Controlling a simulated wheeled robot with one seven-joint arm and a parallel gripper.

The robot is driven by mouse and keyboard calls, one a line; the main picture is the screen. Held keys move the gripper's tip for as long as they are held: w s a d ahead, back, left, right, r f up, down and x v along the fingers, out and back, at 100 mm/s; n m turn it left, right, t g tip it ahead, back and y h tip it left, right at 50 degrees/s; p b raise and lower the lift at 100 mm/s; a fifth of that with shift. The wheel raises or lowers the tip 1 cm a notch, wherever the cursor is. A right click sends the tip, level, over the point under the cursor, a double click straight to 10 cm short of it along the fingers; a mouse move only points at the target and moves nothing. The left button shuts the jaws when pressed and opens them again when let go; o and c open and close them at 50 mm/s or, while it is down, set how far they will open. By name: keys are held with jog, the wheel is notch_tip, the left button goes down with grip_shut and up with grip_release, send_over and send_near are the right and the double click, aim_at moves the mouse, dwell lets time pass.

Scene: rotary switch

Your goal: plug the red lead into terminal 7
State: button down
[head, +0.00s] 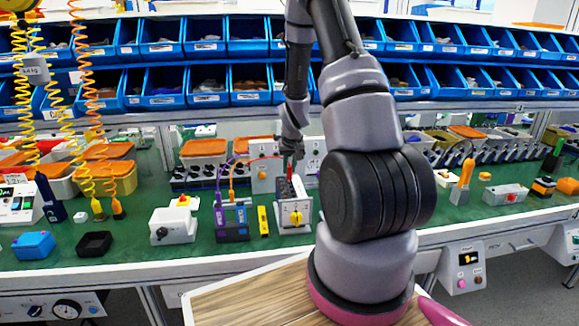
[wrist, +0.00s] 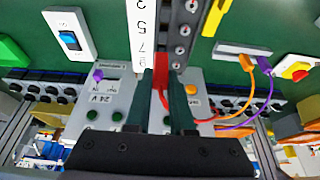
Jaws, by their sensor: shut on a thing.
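In the head view my gripper (head: 291,152) is above the terminal box (head: 285,215), which has a yellow rotary knob. The red lead (head: 290,170) hangs from it, with its cord running left. In the wrist view my gripper (wrist: 165,78) is shut on the red lead (wrist: 160,90). The numbered white strip (wrist: 143,35), showing 3, 5 and 7, runs beside the row of screw terminals (wrist: 183,30). The fingers are at the lower end of this row, near the 7 and a partly hidden number. Whether the plug's tip touches a terminal is hidden.
A grey 24 V box (wrist: 100,108) with a purple plug is beside my fingers. Orange and purple leads (wrist: 262,66) curve close on the right. A blue module (head: 231,225) and a yellow block (head: 263,222) stand left of the terminal box. Blue bins (head: 207,95) line the back.

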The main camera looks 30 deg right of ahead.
jog(key=shift+f, duration=0.8)
jog(key=c, duration=0.7)
grip_release()
jog(key=v, duration=1)
jog(key=shift+r, duration=0.4)
jog(key=shift+s+a+r, duration=0.1)
jog(key=shift+s, duration=0.05)
